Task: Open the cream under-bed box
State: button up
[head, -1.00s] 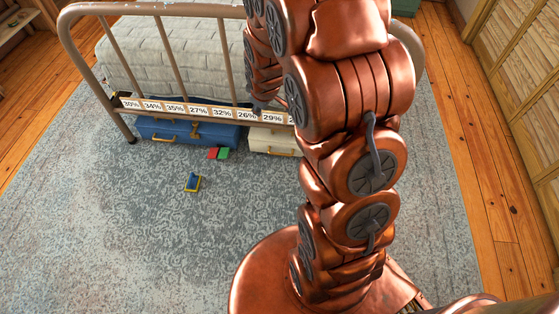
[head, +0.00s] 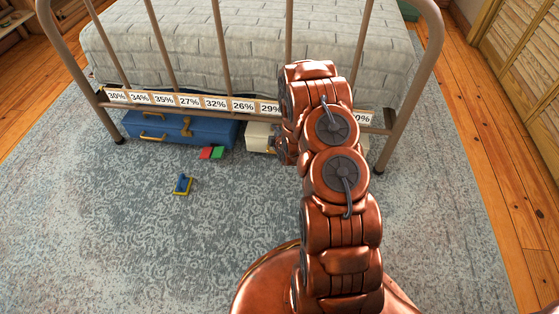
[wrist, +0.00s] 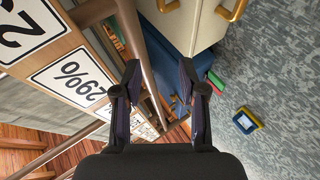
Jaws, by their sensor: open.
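The cream under-bed box (head: 259,137) stands under the foot of the bed in the head view, partly hidden by my arm. In the wrist view the cream box (wrist: 192,24) fills the top middle, with brass-coloured handles (wrist: 233,11) on it. It looks shut, though much of it is out of view. My gripper (wrist: 159,76) is open and empty, close to the bed-foot rail and just short of the box in the picture. In the head view my gripper is hidden behind the arm.
The metal bed frame's lower rail (head: 150,98) carries percentage labels and runs above the boxes. A blue case (head: 190,131) stands left of the cream box. Red and green blocks (head: 212,153) and a blue-yellow item (head: 182,185) lie on the rug. The front rug is mostly clear.

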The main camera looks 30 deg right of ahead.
jog(key=s+f+n+t+h+b, duration=0.1)
jog(key=s+f+b, duration=0.15)
jog(key=f, duration=0.25)
jog(key=s+d+f+t+b, duration=0.1)
jog(key=f+b, duration=0.2)
jog(key=f, duration=0.3)
jog(key=s+f+n+t+h+b, duration=0.1)
jog(key=f+b, duration=0.1)
jog(key=f, duration=0.3)
jog(key=shift+b+x, duration=1.65)
jog(key=shift+x, duration=2.3)
jog(key=shift+d+r, duration=0.1)
jog(key=shift+d, duration=0.05)
grip_shut()
